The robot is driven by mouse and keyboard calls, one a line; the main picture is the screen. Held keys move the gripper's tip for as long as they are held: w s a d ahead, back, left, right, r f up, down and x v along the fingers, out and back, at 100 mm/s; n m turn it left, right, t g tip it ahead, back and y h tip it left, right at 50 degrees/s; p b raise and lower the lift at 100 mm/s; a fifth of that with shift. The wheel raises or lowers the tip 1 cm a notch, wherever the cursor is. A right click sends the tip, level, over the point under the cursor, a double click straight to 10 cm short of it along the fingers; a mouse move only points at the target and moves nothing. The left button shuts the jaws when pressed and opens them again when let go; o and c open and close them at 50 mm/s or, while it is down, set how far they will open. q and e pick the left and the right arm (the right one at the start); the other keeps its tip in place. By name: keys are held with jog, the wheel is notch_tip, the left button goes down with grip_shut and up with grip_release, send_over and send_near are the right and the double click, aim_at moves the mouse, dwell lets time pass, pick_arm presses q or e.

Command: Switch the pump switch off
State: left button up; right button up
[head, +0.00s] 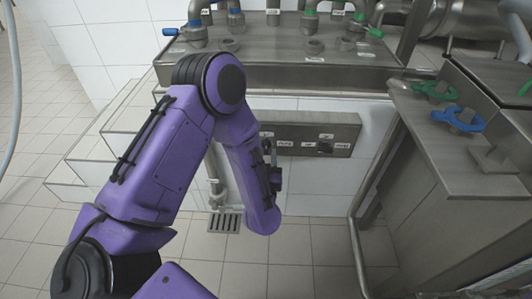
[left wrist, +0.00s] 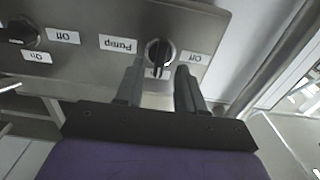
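The pump switch (left wrist: 158,52) is a dark round knob on a grey metal panel (left wrist: 85,72), seen in the left wrist view. Its grip bar stands about upright in the picture, not turned toward the Off label (left wrist: 195,57) on its right. The Pump label (left wrist: 118,44) is on its left. My left gripper (left wrist: 160,68) is open, with one fingertip on each side of the knob's lower part; I cannot tell whether they touch it. My right gripper is not in view.
A second knob (left wrist: 22,33) with Off and On labels sits on the same panel; it also shows in the head view (head: 325,148). Above is a steel counter (head: 340,76) with pipes and valves. A steel cabinet (head: 440,160) stands at right. A floor drain (head: 224,223) lies below.

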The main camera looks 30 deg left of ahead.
pick_arm(q)
jog(key=shift+x, duration=1.35)
grip_shut()
jog(key=n, duration=0.3)
jog(key=shift+s+n+p, duration=0.1)
jog(key=shift+n+p, duration=0.3)
jog(key=n, duration=1.3)
jog(key=shift+s+a+f+n, duration=0.1)
jog(key=shift+a+f+n, duration=0.05)
jog(key=shift+f+n, duration=0.25)
